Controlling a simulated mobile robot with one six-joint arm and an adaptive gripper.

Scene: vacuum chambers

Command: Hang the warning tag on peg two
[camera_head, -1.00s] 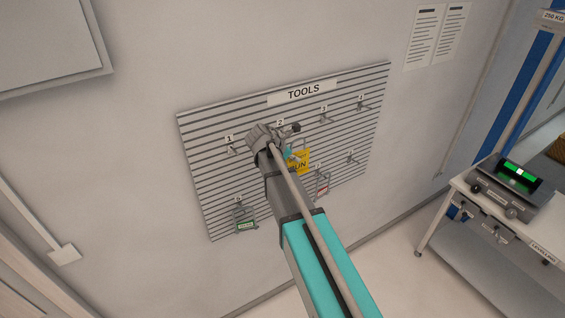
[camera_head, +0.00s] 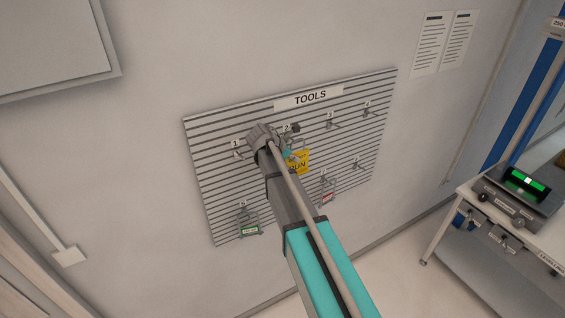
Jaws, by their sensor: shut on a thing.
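The yellow warning tag (camera_head: 300,164), with dark lettering ending in "UN", hangs in front of the tool board below the label for peg two. My gripper (camera_head: 290,152) is shut on the tag's upper part, just in front of the board. My wrist and arm hide the fingertips in part. Peg two (camera_head: 287,128) shows only as its number label and a dark shape beside my wrist; its hook is mostly hidden. I cannot tell whether the tag touches the peg.
The slatted tool board (camera_head: 226,190) has other numbered pegs: peg one (camera_head: 238,155) left, peg three (camera_head: 333,123) right. A green-labelled tag (camera_head: 250,230) and a red-labelled tag (camera_head: 327,197) hang low.

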